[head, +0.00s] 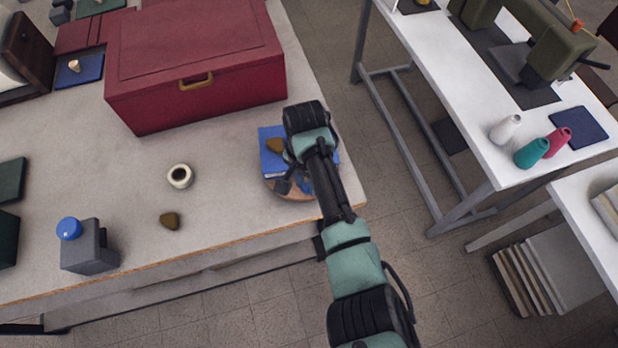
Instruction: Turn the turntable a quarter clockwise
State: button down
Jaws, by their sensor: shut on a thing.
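The turntable (275,190) is a low round disc with a brown rim, near the right front corner of the grey table. Blue flat pieces (270,163) and a small brown piece (275,145) show on it. My gripper (287,178) is over the turntable, reaching down to it, and is shut on it. My wrist and forearm cover much of the disc, mostly its right side. The fingertips are dark and small, and the exact place of their hold is hard to see.
A large red box (195,95) with a brass handle stands just behind left. A cream ring-shaped pot (180,176), a brown lump (170,220) and a grey block with a blue knob (90,248) lie left. A white table (470,90) stands right, across a floor gap.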

aim_at(269, 164)
jog(key=shift+a+r+m+p, duration=0.1)
jog(key=shift+a+m+p, duration=0.6)
jog(key=shift+a+m, duration=0.75)
jog(key=shift+w+a+m, duration=0.15)
jog(key=shift+a+m, duration=0.25)
jog(key=shift+m, duration=0.5)
jog(key=shift+w+a+m, duration=0.2)
jog(key=shift+a+m, duration=0.15)
jog(key=shift+m, duration=0.5)
jog(key=shift+w+a+m, duration=0.15)
jog(key=shift+a+m, duration=0.25)
jog(key=shift+m, duration=0.5)
jog(key=shift+w+a+m+b, duration=0.45)
jog(key=shift+w+a+m, duration=0.1)
jog(key=shift+m, duration=0.5)
jog(key=shift+w+a+m+b, duration=0.45)
jog(key=shift+a+m, duration=0.1)
jog(key=shift+m, duration=0.5)
jog(key=shift+w+a+m+b, duration=0.4)
jog(key=shift+m+b, duration=0.2)
jog(key=shift+m, duration=0.4)
jog(key=shift+w+a+m+b, duration=0.15)
jog(key=shift+w+m+b, duration=0.45)
jog(key=shift+m, duration=0.2)
jog(key=shift+w+m, duration=0.15)
jog(key=shift+m, duration=0.15)
jog(key=c, duration=0.7)
grip_release()
